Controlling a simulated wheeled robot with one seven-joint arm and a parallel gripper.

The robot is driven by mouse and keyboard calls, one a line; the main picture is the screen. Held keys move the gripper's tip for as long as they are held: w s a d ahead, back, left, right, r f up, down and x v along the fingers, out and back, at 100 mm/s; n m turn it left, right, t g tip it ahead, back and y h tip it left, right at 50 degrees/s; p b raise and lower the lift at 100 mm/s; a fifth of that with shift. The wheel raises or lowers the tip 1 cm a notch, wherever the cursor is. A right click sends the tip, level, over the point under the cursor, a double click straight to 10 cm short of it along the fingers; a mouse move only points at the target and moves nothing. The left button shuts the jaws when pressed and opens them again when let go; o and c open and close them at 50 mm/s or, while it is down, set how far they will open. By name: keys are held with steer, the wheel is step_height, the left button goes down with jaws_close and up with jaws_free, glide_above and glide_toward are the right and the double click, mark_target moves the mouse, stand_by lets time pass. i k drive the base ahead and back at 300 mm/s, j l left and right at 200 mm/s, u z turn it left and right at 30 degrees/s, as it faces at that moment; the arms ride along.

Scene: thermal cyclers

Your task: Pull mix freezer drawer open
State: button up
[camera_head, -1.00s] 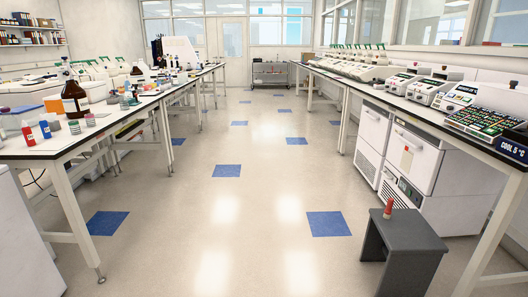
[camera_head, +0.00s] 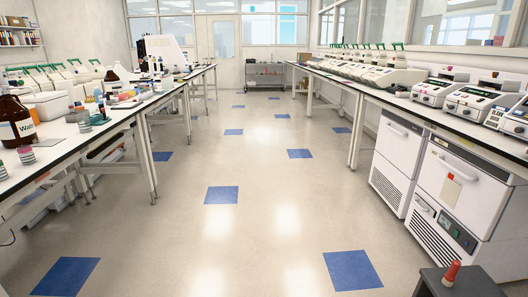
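Two white under-bench units stand below the right bench. The nearer unit (camera_head: 452,190) has a handle slot near its top, a small paper label with a red mark on its front, a dark control panel and a vent grille low down. The farther unit (camera_head: 397,150) is similar, with a handle slot and lower grille. Both fronts look shut. I cannot tell from their labels which one is the mix freezer. My gripper is not in view.
A dark grey stool (camera_head: 460,283) with a red-capped item (camera_head: 451,273) on it stands before the nearer unit. The right bench (camera_head: 400,103) carries several thermal cyclers. The left bench (camera_head: 130,112) holds bottles and instruments. The aisle floor (camera_head: 240,225) between them is clear.

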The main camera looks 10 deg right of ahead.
mark_target(475, 197)
steer(key=i+u, duration=0.35)
steer(key=i, duration=1.6)
steer(key=i+l+z, duration=0.15)
steer(key=i+z, duration=0.75)
steer(key=i+j+z, duration=0.1)
steer(key=i+z, duration=0.35)
steer(key=i+j+z, duration=0.25)
steer(key=z, duration=0.2)
steer(key=i+z, duration=0.4)
steer(key=i+j+z, duration=0.15)
steer(key=z, duration=0.3)
steer(key=i+j+z, duration=0.25)
steer(key=z, duration=0.15)
steer(key=i, duration=0.1)
